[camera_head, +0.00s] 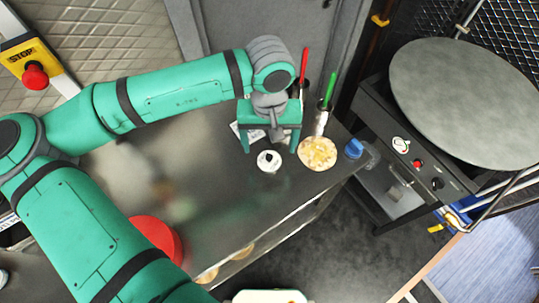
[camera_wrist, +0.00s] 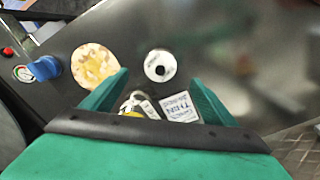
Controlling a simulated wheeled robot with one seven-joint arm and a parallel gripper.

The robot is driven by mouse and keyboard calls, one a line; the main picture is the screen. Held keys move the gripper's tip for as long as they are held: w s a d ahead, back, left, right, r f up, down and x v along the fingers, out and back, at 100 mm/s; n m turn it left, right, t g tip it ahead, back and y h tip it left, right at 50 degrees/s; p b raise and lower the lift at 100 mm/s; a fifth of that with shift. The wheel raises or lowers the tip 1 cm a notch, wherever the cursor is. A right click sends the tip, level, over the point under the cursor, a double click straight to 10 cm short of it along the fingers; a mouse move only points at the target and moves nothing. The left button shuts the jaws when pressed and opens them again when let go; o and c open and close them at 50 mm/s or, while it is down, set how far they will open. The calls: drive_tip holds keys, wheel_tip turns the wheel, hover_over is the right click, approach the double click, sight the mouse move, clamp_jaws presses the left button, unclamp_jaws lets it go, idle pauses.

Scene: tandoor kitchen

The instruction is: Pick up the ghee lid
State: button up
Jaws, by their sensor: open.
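The ghee lid appears to be a small white disc with a dark knob (camera_head: 269,161), lying on the dark counter (camera_head: 210,200). It also shows in the wrist view (camera_wrist: 160,66), with its whole top visible. My gripper (camera_head: 270,148) is open and empty, its two green fingers spread apart. In the wrist view the lid lies just beyond the fingertips (camera_wrist: 160,80), roughly centred between them. The exact height of the fingers above the counter is hard to tell.
A round flatbread (camera_head: 317,153) lies right of the lid, with a blue-topped object (camera_head: 353,148) farther right. Red-handled (camera_head: 304,65) and green-handled (camera_head: 328,90) tools stand behind. A white printed tag (camera_wrist: 180,107) lies near my fingers. A round griddle (camera_head: 470,100) is at right.

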sight(269, 156)
drive_tip(key=shift+f, duration=3.5)
drive_tip(key=c, duration=1.1)
